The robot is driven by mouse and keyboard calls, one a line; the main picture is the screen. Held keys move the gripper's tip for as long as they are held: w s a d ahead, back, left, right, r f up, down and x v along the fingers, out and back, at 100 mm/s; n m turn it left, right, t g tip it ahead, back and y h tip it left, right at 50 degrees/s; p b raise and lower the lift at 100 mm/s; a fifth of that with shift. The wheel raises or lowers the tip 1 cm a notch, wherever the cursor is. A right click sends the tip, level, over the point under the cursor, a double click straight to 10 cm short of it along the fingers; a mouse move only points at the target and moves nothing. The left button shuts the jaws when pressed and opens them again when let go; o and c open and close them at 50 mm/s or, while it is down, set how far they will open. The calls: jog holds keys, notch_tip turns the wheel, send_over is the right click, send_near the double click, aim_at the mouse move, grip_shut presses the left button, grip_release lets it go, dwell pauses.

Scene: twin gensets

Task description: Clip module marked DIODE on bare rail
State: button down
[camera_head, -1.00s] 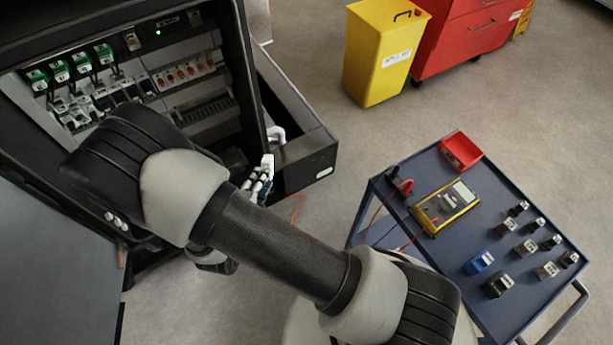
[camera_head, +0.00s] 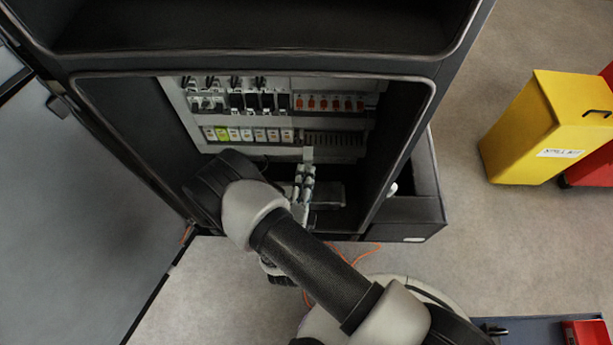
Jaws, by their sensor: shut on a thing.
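My gripper (camera_head: 305,174) is inside the open cabinet, in front of its lower part. It is shut on a small pale grey module (camera_head: 308,154), which shows at the fingertips. The module's marking is too small to read, so I cannot tell whether it says DIODE. A dark slotted strip, seemingly the bare rail (camera_head: 336,139), runs right of the lower row of modules. The held module appears just below the left end of this strip; I cannot tell whether they touch.
Labelled modules (camera_head: 248,134) fill the lower row's left part. Orange-marked modules (camera_head: 328,103) sit above the strip. The cabinet's right wall and open drawer (camera_head: 414,215) stand right of my arm. A yellow bin (camera_head: 540,130) stands on the floor farther right.

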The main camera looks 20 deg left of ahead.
aim_at(306, 161)
jog(key=shift+w+a+b, duration=0.15)
jog(key=shift+w+a, duration=0.05)
jog(key=shift+w, duration=0.7)
jog(key=shift+w+a+b, duration=0.1)
jog(key=shift+w+a, duration=0.1)
jog(key=shift+w, duration=0.7)
jog(key=shift+w+a+b, duration=0.15)
jog(key=shift+w+a, duration=0.05)
jog(key=shift+w, duration=0.7)
jog(key=shift+w+a+b, duration=0.2)
jog(key=shift+w, duration=0.45)
jog(key=shift+w+a+b, duration=0.15)
jog(key=shift+w+b, duration=0.05)
jog(key=shift+w, duration=0.45)
jog(key=shift+w+a+b, duration=0.15)
jog(key=shift+w+b, duration=0.15)
jog(key=shift+b, duration=0.1)
jog(key=c, duration=1.3)
grip_release()
jog(key=shift+s, duration=0.1)
